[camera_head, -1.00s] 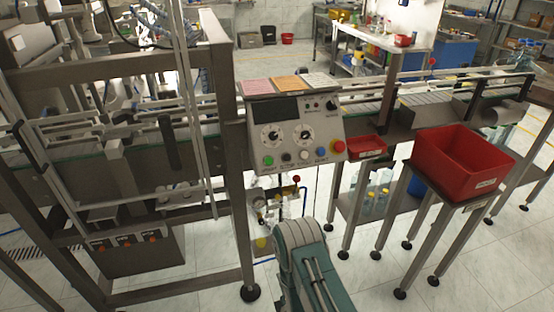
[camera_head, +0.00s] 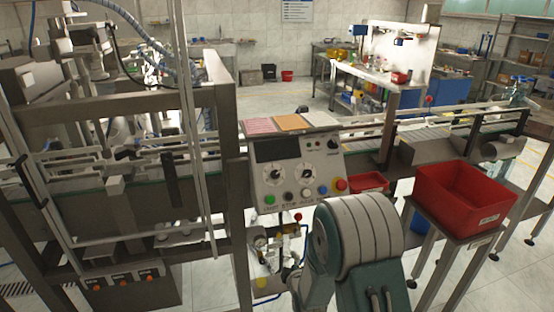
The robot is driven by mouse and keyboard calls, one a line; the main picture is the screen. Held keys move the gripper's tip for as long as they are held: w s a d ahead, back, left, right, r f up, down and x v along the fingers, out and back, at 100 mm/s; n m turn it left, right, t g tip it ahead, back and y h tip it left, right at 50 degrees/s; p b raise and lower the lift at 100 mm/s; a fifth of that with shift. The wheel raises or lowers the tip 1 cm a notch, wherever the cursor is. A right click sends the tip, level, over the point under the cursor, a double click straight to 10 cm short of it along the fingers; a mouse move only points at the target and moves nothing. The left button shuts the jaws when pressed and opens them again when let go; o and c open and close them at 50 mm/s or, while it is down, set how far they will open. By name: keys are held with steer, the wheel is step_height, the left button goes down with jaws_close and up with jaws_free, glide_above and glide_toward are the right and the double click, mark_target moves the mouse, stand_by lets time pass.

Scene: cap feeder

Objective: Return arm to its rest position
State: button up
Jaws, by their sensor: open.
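My arm rises from the bottom of the view, with a rounded green and white link (camera_head: 358,240) in front of the machine's lower right side. The link stands in front of the floor just below the control panel (camera_head: 297,168). My gripper cannot be made out in this view. Whatever lies behind the link is hidden.
The machine frame (camera_head: 228,160) fills the left side, with a conveyor (camera_head: 470,128) running to the right. A large red bin (camera_head: 465,195) stands on a stand at the right, and a small red tray (camera_head: 369,182) sits beside the panel. Pale tiled floor (camera_head: 520,262) shows at right.

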steer(key=s+d+r+m+g+h, duration=0.1)
steer(key=s+d+r+m+g, duration=0.25)
steer(key=r, duration=0.55)
steer(key=s+d+r+m+h, duration=0.1)
steer(key=s+d+r+m, duration=0.25)
steer(key=s+r, duration=0.4)
steer(key=s+d+r+m+g, duration=0.2)
steer(key=s+r+m, duration=0.2)
steer(key=s, duration=0.6)
steer(key=s+d+r+m+g, duration=0.2)
steer(key=s+r+m, duration=0.2)
steer(key=s, duration=0.7)
steer(key=shift+d+r+h, duration=0.2)
steer(key=shift+r+h, duration=0.1)
steer(key=shift+r, duration=0.4)
